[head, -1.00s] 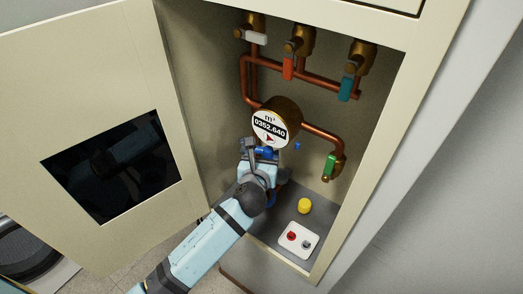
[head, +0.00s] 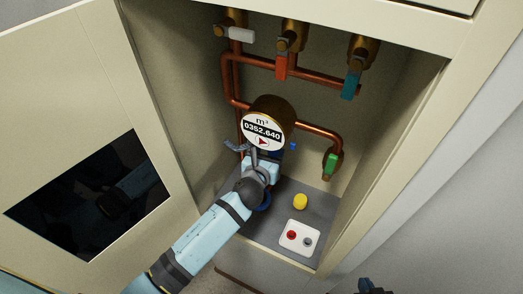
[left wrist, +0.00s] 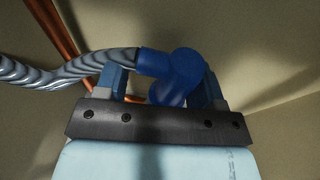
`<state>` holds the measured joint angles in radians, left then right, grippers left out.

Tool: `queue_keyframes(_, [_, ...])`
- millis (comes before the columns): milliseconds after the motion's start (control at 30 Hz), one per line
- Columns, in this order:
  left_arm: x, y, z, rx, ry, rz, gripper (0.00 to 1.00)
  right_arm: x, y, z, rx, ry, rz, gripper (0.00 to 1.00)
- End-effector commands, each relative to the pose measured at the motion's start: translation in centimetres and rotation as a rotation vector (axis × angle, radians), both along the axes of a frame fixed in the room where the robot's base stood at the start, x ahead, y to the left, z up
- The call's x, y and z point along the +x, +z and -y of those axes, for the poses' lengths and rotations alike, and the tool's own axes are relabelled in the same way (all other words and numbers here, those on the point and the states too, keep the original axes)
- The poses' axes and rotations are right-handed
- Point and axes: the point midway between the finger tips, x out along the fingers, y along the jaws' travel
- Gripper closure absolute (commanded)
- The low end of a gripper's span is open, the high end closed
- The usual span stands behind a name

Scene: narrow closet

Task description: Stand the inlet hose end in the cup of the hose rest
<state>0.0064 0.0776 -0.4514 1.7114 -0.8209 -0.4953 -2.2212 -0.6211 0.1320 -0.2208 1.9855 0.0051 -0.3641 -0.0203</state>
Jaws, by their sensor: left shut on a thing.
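My left arm comes in from the lower left and reaches into the open cabinet. Its gripper (head: 268,156) is in front of the water meter, largely hidden by its own wrist. In the left wrist view, the left gripper (left wrist: 165,88) is shut on the blue inlet hose end (left wrist: 182,68), a bent elbow with a grey ribbed hose (left wrist: 75,68) running off left. A bit of grey hose (head: 237,147) shows left of the meter. A blue curved rim (head: 264,203), perhaps the hose rest's cup, is partly hidden beside my wrist. My right gripper (head: 372,287) only peeks in at the bottom edge.
The water meter (head: 265,128) and copper pipes (head: 310,72) with several coloured valves line the back. The open door (head: 85,130) stands left.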

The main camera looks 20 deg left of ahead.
Motion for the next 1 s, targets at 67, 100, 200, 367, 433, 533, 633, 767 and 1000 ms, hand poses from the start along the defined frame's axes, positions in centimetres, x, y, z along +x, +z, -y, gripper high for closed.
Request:
queue_keyframes(67, [0.0, -0.1, 0.1, 0.0, -0.001, 0.0, 0.63, 0.0, 0.0, 0.0, 0.0, 0.0, 0.0, 1.0])
queue_keyframes(100, [0.0, -0.1, 0.1, 0.001, -0.002, 0.0, 0.63, 0.0, 0.0, 0.0, 0.0, 0.0, 0.0, 1.0])
queue_keyframes(200, [0.0, -0.1, 0.1, 0.001, -0.001, 0.0, 0.63, 0.0, 0.0, 0.0, 0.0, 0.0, 0.001, 1.0])
queue_keyframes(367, [0.0, 0.0, 0.1, 0.001, -0.001, 0.0, 0.63, 0.0, 0.1, 0.0, 0.0, 0.0, 0.001, 1.0])
queue_keyframes(433, [0.0, 0.0, 0.1, 0.001, -0.001, 0.0, 0.63, 0.0, 0.2, 0.0, 0.0, 0.0, 0.001, 1.0])
queue_keyframes(533, [0.0, 0.1, 0.1, 0.001, 0.0, -0.001, 0.63, 0.0, 0.6, 0.0, 0.0, 0.0, 0.001, 1.0])
queue_keyframes(633, [0.0, -0.5, 0.1, -0.001, 0.0, -0.001, 0.63, 0.0, 0.3, 0.1, -0.001, 0.0, 0.003, 1.0])
queue_keyframes(767, [0.0, -1.3, 0.1, -0.002, 0.0, -0.001, 0.63, 0.0, -0.2, 0.0, 0.0, -0.001, 0.003, 1.0])
queue_keyframes(1000, [0.0, -2.5, 0.1, -0.001, 0.001, 0.0, 0.63, 0.0, -1.1, -0.1, 0.003, 0.002, -0.003, 1.0])
